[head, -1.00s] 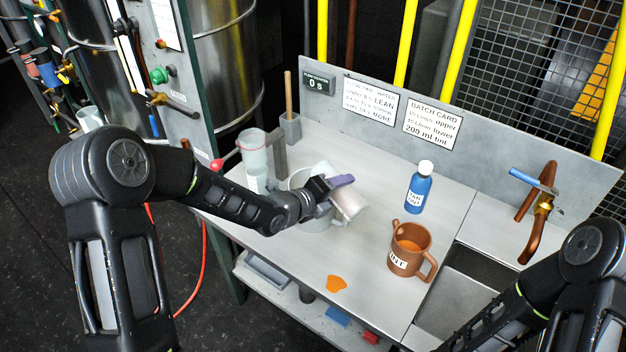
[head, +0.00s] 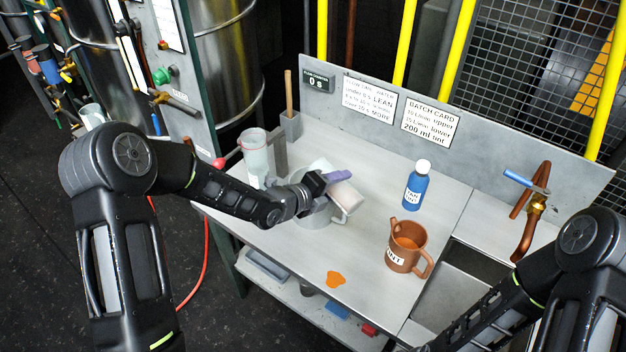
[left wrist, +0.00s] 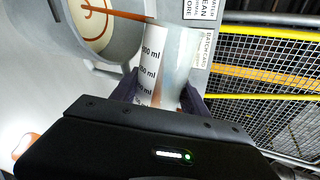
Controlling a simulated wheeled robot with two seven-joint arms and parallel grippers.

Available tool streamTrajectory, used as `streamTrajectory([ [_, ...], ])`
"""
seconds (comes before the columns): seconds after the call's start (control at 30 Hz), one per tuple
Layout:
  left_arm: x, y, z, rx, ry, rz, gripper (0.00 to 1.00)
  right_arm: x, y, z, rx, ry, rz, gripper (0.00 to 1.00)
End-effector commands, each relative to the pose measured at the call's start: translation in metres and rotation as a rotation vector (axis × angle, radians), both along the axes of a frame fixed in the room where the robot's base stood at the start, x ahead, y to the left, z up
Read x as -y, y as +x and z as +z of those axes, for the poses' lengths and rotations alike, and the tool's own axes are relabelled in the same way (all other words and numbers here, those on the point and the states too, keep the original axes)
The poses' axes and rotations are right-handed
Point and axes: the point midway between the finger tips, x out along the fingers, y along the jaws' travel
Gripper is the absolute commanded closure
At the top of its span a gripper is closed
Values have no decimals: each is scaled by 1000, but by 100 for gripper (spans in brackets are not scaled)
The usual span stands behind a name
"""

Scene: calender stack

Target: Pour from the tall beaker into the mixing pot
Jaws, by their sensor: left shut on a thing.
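The tall beaker (head: 346,197) is pale and tilted over the grey mixing pot (head: 318,220). My left gripper (head: 338,177) is shut on it. In the left wrist view the beaker (left wrist: 168,65) shows ml markings between the purple fingers of the left gripper (left wrist: 160,92). The pot (left wrist: 62,35) is at the upper left there, with cream contents and an orange-brown ring. A thin orange-brown streak runs between the beaker's rim and the pot, like a stream. The beaker's fill level is unclear. My right arm enters at the lower right; its gripper is outside the view.
A blue bottle (head: 416,188) and a copper-brown jug (head: 406,246) stand to the right. An orange spill (head: 335,279) lies near the front. A clear vessel (head: 254,155) stands left of the pot. A sink (head: 455,285) and copper tap (head: 532,222) are at right.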

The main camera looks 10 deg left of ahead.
Motion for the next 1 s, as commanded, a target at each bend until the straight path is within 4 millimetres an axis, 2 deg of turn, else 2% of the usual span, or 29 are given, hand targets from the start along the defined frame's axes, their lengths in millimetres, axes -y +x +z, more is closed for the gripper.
streamTrajectory([
  [0.13, -1, 1, 3, -5, -9, 0, 100, 0, -1, 6, -2, -2, -1, 64],
  [1.0, -2, 2, 0, -44, -63, 0, 100, 0, -1, 5, -2, -2, -1, 64],
])
